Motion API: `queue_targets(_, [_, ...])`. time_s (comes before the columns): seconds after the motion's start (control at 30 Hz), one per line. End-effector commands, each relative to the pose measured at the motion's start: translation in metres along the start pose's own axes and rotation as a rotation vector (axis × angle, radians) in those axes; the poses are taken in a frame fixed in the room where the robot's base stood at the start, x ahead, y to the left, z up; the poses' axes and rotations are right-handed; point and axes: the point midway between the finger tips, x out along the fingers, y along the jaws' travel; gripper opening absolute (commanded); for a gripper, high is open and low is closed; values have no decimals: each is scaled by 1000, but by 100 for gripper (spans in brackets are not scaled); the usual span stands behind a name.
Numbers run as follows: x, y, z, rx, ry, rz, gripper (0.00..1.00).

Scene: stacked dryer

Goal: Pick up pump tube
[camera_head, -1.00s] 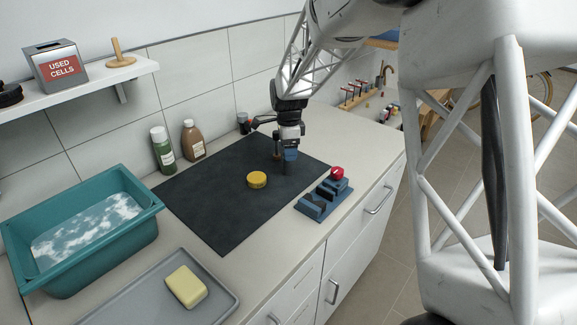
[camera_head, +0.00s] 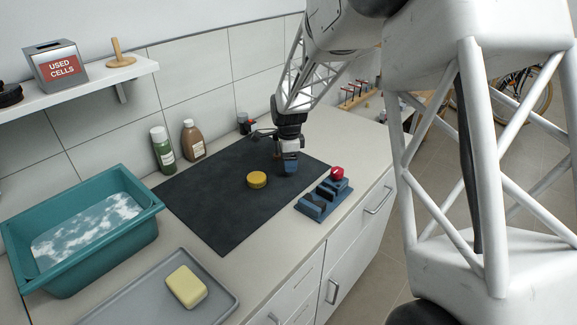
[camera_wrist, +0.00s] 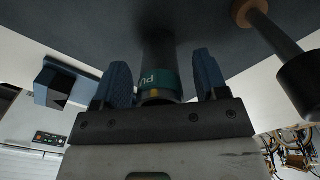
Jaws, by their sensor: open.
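The pump tube (camera_wrist: 161,78) shows in the wrist view as a dark cylinder with a teal band lettered "PU" and a small yellow mark. It lies between the two blue fingers of my gripper (camera_wrist: 160,66), with a visible gap at the right finger. The fingers are apart, and the tube's near end is hidden by the gripper body. In the head view my gripper (camera_head: 288,168) is low over the far right part of the dark mat (camera_head: 215,205). The tube cannot be made out there behind the gripper.
A yellow round piece (camera_head: 257,180) lies on the mat. A blue stand (camera_head: 318,203) with a red knob (camera_head: 337,173) is at the right. A dark tool with a wooden end (camera_wrist: 255,18) is close by. A teal basin (camera_head: 95,262) and bottles (camera_head: 162,152) are left.

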Motion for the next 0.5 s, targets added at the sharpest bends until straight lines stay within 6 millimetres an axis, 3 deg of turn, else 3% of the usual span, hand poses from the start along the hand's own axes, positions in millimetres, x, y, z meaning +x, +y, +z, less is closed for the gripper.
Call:
queue_targets(0.07, [0, 0, 0, 0, 0, 0, 62])
queue_targets(0.4, [0, 0, 0, 0, 0, 0, 11])
queue_targets(0.5, [0, 0, 0, 0, 0, 0, 11])
